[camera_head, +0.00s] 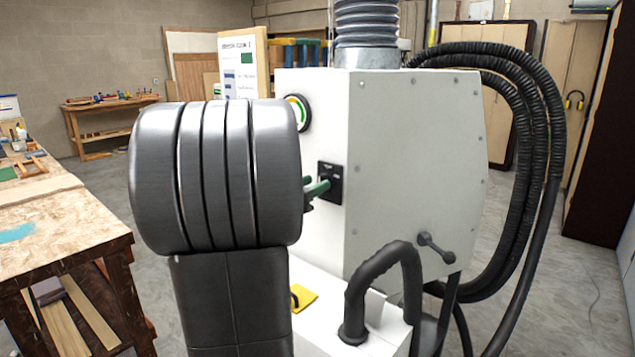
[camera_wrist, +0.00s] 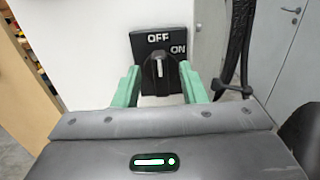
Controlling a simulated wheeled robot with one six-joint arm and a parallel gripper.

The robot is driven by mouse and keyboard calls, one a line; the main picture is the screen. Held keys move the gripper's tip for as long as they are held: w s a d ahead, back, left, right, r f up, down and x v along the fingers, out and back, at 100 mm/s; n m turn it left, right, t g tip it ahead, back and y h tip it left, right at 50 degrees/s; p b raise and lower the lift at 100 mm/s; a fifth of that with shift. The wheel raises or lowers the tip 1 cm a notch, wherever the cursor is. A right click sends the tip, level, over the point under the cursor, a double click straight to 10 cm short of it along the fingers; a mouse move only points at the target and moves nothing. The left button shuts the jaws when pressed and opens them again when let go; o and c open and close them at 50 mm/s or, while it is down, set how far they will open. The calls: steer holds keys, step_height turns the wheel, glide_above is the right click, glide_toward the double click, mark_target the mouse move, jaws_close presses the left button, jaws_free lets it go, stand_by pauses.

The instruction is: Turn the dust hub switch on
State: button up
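The dust hub switch (camera_wrist: 150,42) is a black plate on the white cabinet, with OFF at the top and ON at the right. Its black knob (camera_wrist: 160,79) has a white line that stands about upright, towards OFF. My gripper (camera_wrist: 159,75) has two green fingers, one on each side of the knob, with gaps between them and it. In the head view the switch (camera_head: 331,177) is on the cabinet's left-facing side. My gripper's green fingers (camera_head: 318,188) reach to it there, partly hidden behind my grey arm.
The white dust hub cabinet (camera_head: 415,150) carries a round gauge (camera_head: 298,112) above the switch. Black hoses (camera_head: 545,150) loop at its right, and a bent black pipe (camera_head: 385,275) stands low in front. A workbench (camera_head: 65,235) is at the left, with floor between.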

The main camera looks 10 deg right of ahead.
steer(key=shift+x, duration=1.15)
jaws_close()
